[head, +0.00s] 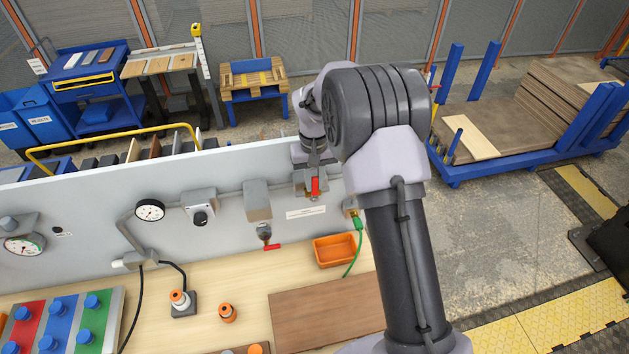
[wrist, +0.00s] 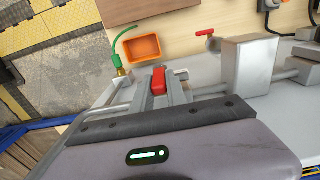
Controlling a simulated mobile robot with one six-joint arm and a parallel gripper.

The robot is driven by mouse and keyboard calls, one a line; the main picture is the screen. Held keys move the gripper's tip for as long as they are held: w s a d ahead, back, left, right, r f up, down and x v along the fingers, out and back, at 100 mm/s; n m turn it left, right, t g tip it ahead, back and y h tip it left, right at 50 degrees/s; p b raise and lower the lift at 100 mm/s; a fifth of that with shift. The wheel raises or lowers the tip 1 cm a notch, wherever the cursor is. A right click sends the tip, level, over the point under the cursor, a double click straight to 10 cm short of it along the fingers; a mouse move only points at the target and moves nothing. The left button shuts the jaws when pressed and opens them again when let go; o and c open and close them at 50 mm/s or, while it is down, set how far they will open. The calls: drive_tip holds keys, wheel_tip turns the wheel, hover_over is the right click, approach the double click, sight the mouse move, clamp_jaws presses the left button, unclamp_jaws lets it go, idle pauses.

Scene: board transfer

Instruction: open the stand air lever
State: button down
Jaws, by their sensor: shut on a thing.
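A red lever (head: 315,187) stands upright in the head view on the grey wall panel, above a white label. My gripper (head: 311,172) is at this lever, reaching down from above. In the wrist view the red lever (wrist: 158,82) shows between the fingers of my gripper (wrist: 168,88), which are shut on it. The lever's base and the valve behind it are mostly hidden by the fingers. A second red lever (head: 272,246) lies about level below a grey box (head: 257,200), left of my gripper; it also shows in the wrist view (wrist: 205,33).
An orange bin (head: 335,250) stands on the bench below the lever. A green hose (head: 358,235) hangs from a brass fitting to its right. A brown board (head: 325,315) lies on the bench in front. Gauges and a knob box (head: 199,207) are on the panel to the left.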

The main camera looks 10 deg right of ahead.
drive_tip(key=shift+a, duration=0.1)
drive_tip(key=a+f+h+b, duration=0.2)
drive_tip(key=a+h, duration=0.3)
drive_tip(key=h, duration=0.5)
drive_tip(key=shift+a+f, duration=0.3)
drive_tip(key=shift+f, duration=0.1)
drive_tip(key=shift+h, duration=0.3)
drive_tip(key=c, duration=1.3)
unclamp_jaws()
